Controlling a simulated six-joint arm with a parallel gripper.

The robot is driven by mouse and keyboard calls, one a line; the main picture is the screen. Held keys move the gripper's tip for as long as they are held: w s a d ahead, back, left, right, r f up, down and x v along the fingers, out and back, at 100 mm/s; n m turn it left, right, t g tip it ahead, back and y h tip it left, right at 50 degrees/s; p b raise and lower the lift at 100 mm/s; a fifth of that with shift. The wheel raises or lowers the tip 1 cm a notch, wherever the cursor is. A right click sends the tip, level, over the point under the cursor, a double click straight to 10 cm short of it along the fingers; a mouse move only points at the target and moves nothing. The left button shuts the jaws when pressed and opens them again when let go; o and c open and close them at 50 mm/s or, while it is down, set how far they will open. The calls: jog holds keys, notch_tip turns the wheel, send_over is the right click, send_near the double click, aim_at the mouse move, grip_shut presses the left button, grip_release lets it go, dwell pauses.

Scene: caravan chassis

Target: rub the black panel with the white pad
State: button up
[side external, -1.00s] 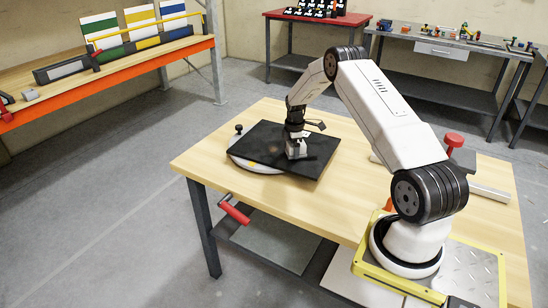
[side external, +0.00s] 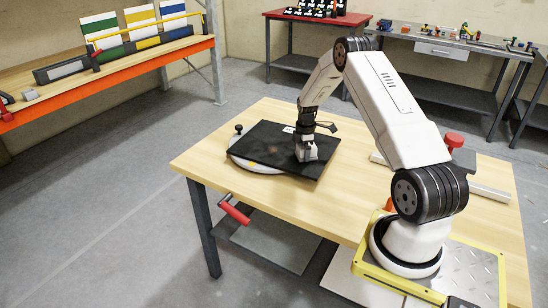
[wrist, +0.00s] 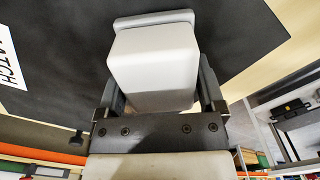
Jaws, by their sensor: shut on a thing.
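The black panel (side external: 268,141) lies flat over a round white base (side external: 240,158) on the wooden table. A brownish smudge shows near its middle in the side view. My gripper (side external: 305,145) is over the panel's right part, pointing down. It is shut on the white pad (side external: 306,153), which is at the panel's surface; whether it presses on it cannot be told. In the wrist view the white pad (wrist: 153,65) sits between the two fingers (wrist: 158,100), with the black panel (wrist: 60,50) behind it. A white label with black letters (wrist: 10,65) is on the panel.
A dark knob (side external: 239,129) stands at the base's left edge. A red-topped part (side external: 454,141) and a metal rail (side external: 490,192) are on the table's right side. The table (side external: 215,150) is clear left of the base and in front of the panel.

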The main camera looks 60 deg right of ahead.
jog(key=shift+r, duration=0.2)
jog(key=shift+r, duration=2.85)
jog(key=shift+r, duration=0.1)
jog(key=shift+r, duration=1.4)
jog(key=shift+w, duration=0.1)
